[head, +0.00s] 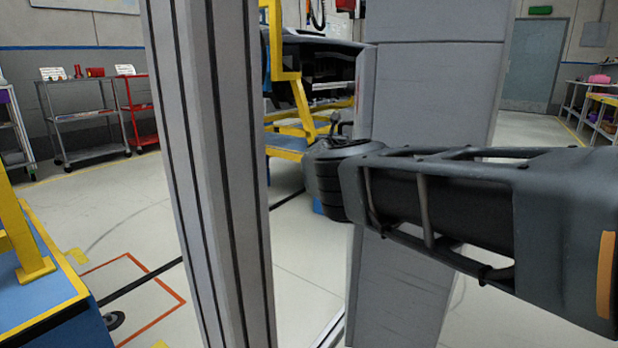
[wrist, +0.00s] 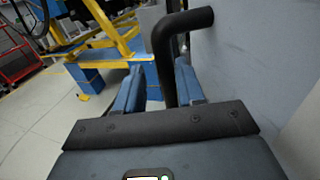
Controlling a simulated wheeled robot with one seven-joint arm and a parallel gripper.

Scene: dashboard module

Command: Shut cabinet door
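A grey upright panel, which looks like the cabinet door (head: 415,100), stands right of centre in the head view, behind my arm. In the wrist view a grey panel (wrist: 245,60) fills the right side. A black bent bar handle (wrist: 166,50) stands out from it. My gripper (wrist: 158,88) has its two blue fingers apart, one on each side of the handle's downward part. The handle is nearer the right finger, and a gap shows at the left one. In the head view the fingers cannot be made out clearly.
A tall grey profile post (head: 215,180) stands left of the panel, with open floor (head: 310,290) between them. A yellow and blue platform (head: 45,290) is at the left. Carts (head: 85,115) stand at the back left.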

